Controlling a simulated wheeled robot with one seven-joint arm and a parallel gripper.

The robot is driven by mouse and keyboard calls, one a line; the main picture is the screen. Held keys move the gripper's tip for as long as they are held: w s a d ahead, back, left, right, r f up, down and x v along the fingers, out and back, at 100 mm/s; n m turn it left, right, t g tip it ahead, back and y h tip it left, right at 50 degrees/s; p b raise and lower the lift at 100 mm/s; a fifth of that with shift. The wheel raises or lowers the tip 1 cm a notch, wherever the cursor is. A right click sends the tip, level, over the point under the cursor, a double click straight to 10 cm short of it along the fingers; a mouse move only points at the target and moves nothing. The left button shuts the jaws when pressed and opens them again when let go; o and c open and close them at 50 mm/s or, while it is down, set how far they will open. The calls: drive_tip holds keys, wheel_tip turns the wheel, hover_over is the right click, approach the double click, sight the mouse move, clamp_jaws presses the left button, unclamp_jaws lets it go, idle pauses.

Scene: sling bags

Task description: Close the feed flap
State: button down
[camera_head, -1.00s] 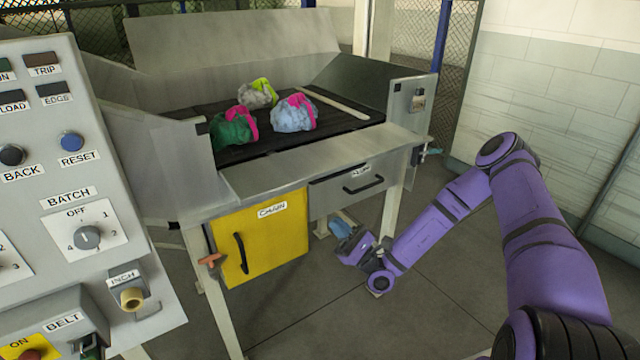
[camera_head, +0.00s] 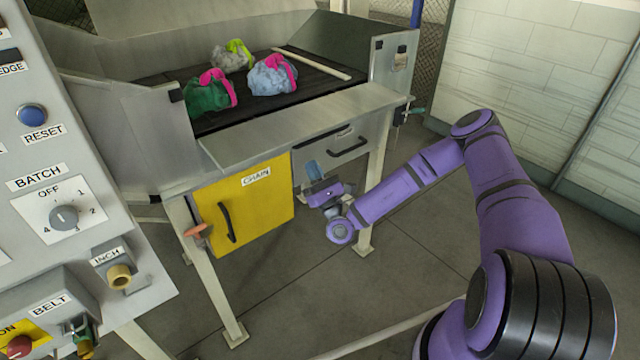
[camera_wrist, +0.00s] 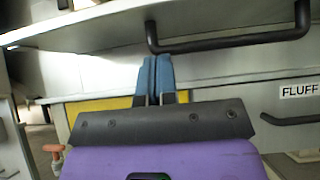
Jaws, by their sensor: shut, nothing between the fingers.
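The feed flap seems to be the grey metal panel (camera_head: 300,128) along the front of the feed bed, lying out roughly level like a ledge. In the wrist view its underside (camera_wrist: 110,32) spans the top, with a black bar handle (camera_wrist: 228,42) on it. My gripper (camera_head: 311,168) is below the ledge, in front of the grey drawer. Its blue fingers (camera_wrist: 155,62) are together and empty, pointing at the machine front. In the wrist view they appear just left of and below the bar handle. I cannot tell the exact gap between fingers and panel.
A yellow CHAIN door (camera_head: 245,210) and a grey FLUFF drawer (camera_head: 345,150) sit under the ledge. An orange T-handle (camera_head: 198,230) sticks out at left. Several bags lie on the dark bed (camera_head: 310,85). A control panel (camera_head: 90,215) stands close at left; floor at right is clear.

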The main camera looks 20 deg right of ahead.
sight(315, 125)
drive_tip(key=r, duration=0.2)
drive_tip(key=w+r, duration=0.1)
drive_tip(key=r, duration=0.2)
drive_tip(key=shift+a+r, duration=0.2)
drive_tip(key=shift+r, duration=0.05)
